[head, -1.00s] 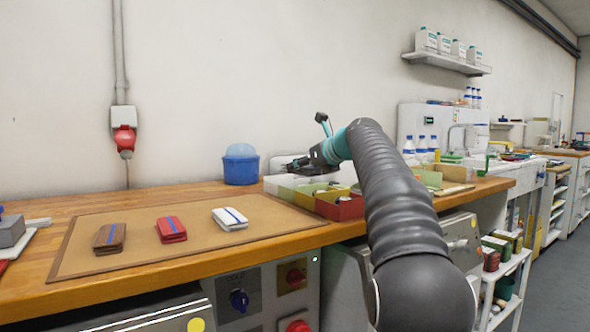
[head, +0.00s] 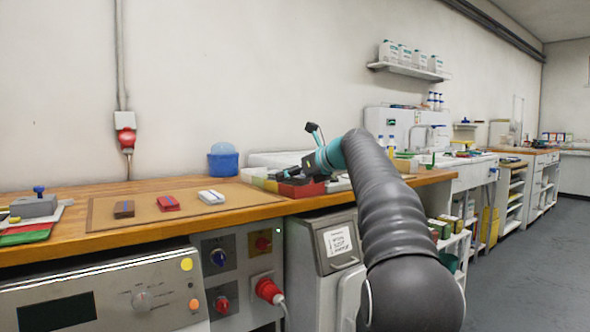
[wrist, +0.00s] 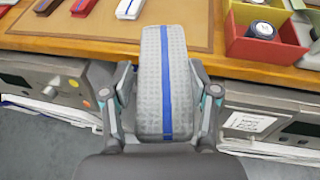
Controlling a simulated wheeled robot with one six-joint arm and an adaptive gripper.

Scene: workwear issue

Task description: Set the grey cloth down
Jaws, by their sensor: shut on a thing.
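My gripper (wrist: 161,76) is shut on the grey cloth (wrist: 152,85), a folded light grey textured bundle with a blue stripe. The cloth stands on edge between the fingers, in front of the bench edge in the wrist view. In the head view my gripper (head: 312,166) shows at the end of the arm, with the bins behind it; the cloth cannot be made out there. A brown cloth (head: 123,212), a red cloth (head: 167,205) and a white cloth (head: 217,198), each with a stripe, lie in a row on the tan mat (head: 150,230).
Open bins, one red (head: 301,190), stand right of the mat; the wrist view shows a yellow bin (wrist: 239,14) too. A blue tub (head: 223,164) stands behind the mat. A grey block (head: 33,207) lies at the far left. Bare mat lies in front of and behind the row.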

